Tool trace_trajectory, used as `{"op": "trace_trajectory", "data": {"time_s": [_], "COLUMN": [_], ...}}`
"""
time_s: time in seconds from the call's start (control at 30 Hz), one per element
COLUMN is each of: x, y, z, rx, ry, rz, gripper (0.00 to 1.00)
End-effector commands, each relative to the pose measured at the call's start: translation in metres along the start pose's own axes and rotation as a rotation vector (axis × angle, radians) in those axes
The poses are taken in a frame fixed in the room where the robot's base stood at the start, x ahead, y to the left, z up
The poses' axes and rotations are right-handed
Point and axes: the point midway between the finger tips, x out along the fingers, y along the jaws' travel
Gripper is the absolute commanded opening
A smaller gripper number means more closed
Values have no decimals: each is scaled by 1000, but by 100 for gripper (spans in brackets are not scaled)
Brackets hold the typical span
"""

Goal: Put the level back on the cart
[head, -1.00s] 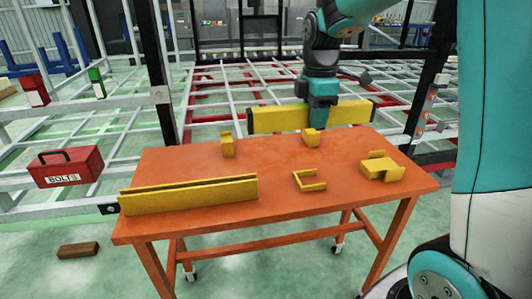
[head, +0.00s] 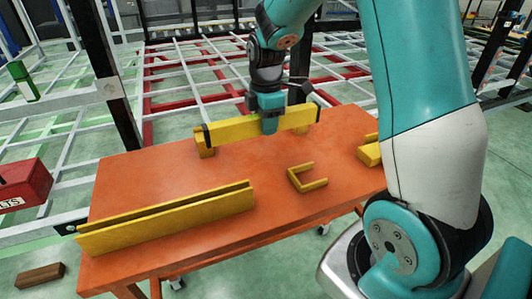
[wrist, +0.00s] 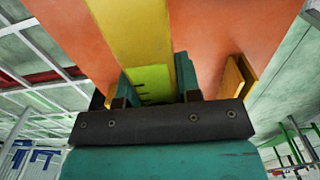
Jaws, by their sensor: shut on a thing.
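The level is a long yellow bar with black end caps (head: 232,129). My gripper (head: 269,125) is shut on its middle and holds it lengthwise over the back part of the orange cart (head: 240,170). Height above the cart top is hard to tell. A yellow block (head: 205,149) shows just below the level's left end. In the wrist view the level (wrist: 130,35) runs between the fingers of my gripper (wrist: 155,92), with a lime-green part there. A long yellow channel-shaped holder (head: 165,217) lies along the cart's front left, and its end seems to show in the wrist view (wrist: 236,78).
A yellow U-shaped bracket (head: 309,184) lies right of the cart's middle, and another yellow piece (head: 369,154) is partly behind my arm. The cart's middle is clear. White chassis rails (head: 190,70), a dark post (head: 108,75) and a red box (head: 22,185) stand around.

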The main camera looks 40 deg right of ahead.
Motion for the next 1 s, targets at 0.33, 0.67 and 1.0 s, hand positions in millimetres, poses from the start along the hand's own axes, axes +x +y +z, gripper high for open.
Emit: {"op": "trace_trajectory", "data": {"time_s": [0.33,0.67,1.0], "x": [52,91,94], "y": [0,0,0], "z": [2,2,2], "rx": [3,3,3], "ry": [0,0,0], "rz": [-1,1,1], "gripper": [0,0,36]}}
